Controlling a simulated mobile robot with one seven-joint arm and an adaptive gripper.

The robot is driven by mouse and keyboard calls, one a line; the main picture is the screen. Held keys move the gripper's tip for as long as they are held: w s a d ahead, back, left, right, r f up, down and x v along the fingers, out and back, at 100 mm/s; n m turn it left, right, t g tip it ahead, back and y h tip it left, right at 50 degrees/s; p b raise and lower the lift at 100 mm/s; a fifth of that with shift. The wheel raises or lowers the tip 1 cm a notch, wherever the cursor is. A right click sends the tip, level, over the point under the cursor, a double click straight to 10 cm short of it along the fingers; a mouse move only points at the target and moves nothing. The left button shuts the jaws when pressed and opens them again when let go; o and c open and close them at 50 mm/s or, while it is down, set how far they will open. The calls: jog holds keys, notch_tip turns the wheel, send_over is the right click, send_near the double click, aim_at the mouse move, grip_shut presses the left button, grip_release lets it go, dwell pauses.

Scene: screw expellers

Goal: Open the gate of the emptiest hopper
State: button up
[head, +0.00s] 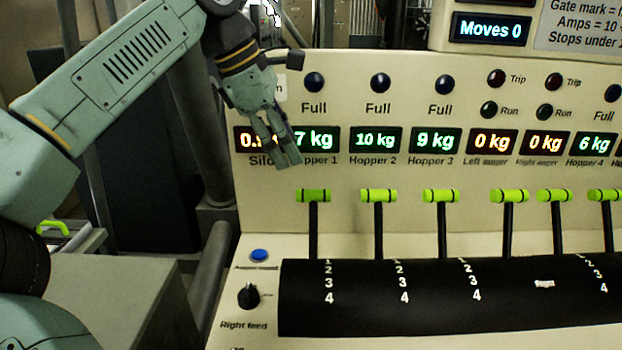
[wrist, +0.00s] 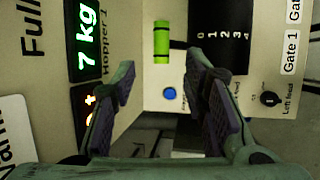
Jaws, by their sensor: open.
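The control panel carries weight displays. Hopper 1's display (head: 316,139) reads 7 kg, Hopper 2's (head: 375,139) 10 kg, Hopper 3's (head: 435,140) 9 kg and Hopper 4's (head: 595,143) 6 kg. Displays farther right are cut off. Green-handled levers stand below: Hopper 1's (head: 313,196), Hopper 2's (head: 379,196), Hopper 3's (head: 441,196) and Hopper 4's (head: 605,196). My gripper (head: 288,154) is open and empty, in front of the Silo display and above left of the Hopper 1 lever. In the wrist view that green handle (wrist: 161,42) lies beyond the fingers (wrist: 165,100).
A Moves display (head: 490,29) reads 0. A blue button (head: 259,256) and black knob (head: 248,296) sit left of the black numbered cover (head: 400,320).

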aim_at(313, 191)
jog(key=p+x, duration=0.2)
jog(key=x, duration=0.8)
jog(key=shift+s+d+f, duration=0.1)
jog(key=shift+f, duration=0.25)
jog(key=shift+c, duration=0.2)
jog(key=shift+r, duration=0.15)
grip_shut()
